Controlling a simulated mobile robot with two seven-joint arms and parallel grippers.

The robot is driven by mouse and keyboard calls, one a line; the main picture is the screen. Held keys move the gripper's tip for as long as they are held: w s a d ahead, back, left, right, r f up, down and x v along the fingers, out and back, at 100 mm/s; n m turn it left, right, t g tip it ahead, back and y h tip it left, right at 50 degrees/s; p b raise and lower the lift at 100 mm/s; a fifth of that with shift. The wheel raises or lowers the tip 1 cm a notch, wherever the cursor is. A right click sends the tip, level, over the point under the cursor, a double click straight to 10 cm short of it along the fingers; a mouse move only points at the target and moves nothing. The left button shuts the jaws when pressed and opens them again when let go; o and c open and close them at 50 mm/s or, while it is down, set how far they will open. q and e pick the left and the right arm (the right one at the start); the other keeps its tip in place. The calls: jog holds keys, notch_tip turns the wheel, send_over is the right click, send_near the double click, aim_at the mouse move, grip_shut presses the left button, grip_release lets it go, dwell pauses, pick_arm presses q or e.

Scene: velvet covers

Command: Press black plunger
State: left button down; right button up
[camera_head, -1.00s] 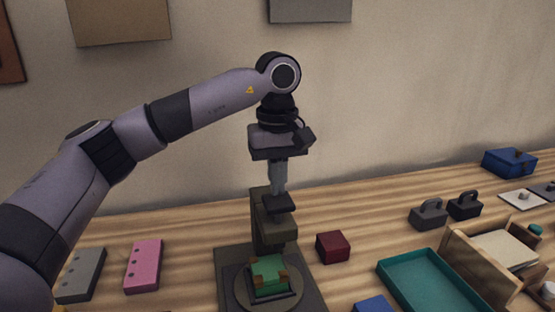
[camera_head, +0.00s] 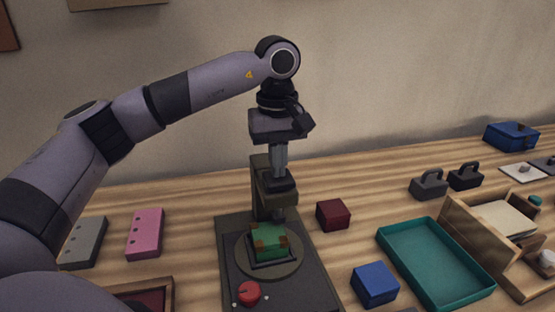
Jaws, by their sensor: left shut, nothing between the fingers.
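The black plunger (camera_head: 279,184) stands upright at the head of a dark press stand (camera_head: 262,191). My left gripper (camera_head: 279,172) points straight down with its fingers together and empty. Its tips meet the top of the plunger cap, and the cap sits low, close to the press arm. Below the plunger, a green block with brown corners (camera_head: 269,242) sits on a round plate (camera_head: 243,262) on the press base. The plunger's lower end appears just above the block; I cannot tell whether they touch. My right gripper is not in view.
A red button (camera_head: 249,291) is on the front of the press base. A dark red cube (camera_head: 333,215), a blue cube (camera_head: 375,284) and a teal tray (camera_head: 432,265) stand to the right. Pink (camera_head: 145,233) and grey (camera_head: 84,241) blocks lie left.

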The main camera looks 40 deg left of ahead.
pick_arm(q)
jog(key=shift+s+f, duration=0.1)
jog(key=shift+f, duration=0.35)
notch_tip(320, 180, up, 8)
dwell(0.7)
